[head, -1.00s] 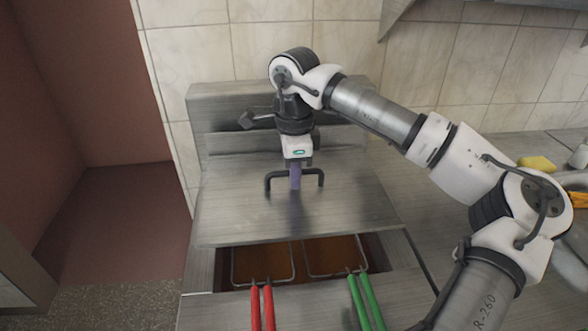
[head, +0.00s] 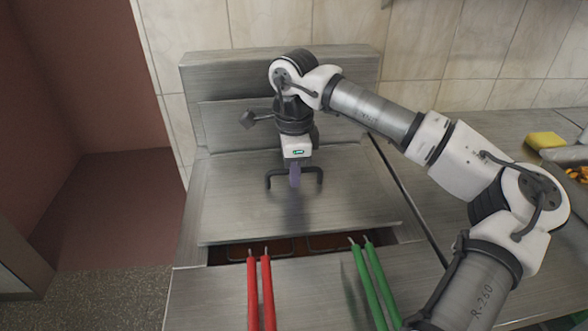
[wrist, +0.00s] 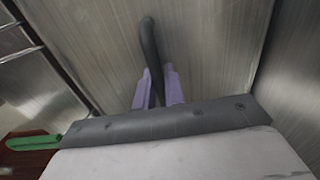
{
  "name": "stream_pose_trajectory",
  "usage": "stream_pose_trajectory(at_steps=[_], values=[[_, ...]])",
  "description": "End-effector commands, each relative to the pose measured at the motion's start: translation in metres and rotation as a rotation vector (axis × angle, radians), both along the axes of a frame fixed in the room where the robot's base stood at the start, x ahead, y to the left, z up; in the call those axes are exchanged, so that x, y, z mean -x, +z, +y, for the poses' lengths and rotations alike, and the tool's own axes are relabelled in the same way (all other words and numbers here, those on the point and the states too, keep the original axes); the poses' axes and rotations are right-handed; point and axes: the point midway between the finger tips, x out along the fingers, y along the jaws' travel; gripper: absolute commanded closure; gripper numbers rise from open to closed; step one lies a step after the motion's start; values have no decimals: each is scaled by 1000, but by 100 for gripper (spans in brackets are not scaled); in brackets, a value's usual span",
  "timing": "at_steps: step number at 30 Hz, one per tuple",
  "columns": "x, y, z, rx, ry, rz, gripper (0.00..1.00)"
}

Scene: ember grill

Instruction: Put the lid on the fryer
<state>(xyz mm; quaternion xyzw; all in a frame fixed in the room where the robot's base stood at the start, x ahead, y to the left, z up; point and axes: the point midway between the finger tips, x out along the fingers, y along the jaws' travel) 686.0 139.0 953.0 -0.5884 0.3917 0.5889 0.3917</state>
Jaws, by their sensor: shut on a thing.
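The lid (head: 235,209) is a flat brushed-metal plate with a dark bar handle (head: 316,178). My gripper (head: 295,178) is shut on the handle near its middle, and its purple fingers also show around the dark bar in the wrist view (wrist: 158,88). The lid lies over most of the opening of the fryer (head: 190,225). A narrow strip of the opening shows along the lid's front edge, with brownish oil and parts of wire baskets (head: 320,244) in it. I cannot tell whether the lid touches the fryer top.
Two red handles (head: 253,290) and two green handles (head: 373,285) stick out at the fryer's front. The fryer's metal back panel (head: 260,80) rises behind the lid. A yellow sponge (head: 545,140) lies on the right counter. Floor is open at the left.

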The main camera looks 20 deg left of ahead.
Motion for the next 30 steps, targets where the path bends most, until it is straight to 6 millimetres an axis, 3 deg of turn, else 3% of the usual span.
stream_pose_trajectory(at_steps=[16,17,22,30], values=[[0,-8,0,0,0,-1,100],[0,-6,0,-1,0,-2,85],[0,-6,0,0,0,-1,63],[0,-7,0,0,0,1,63]])
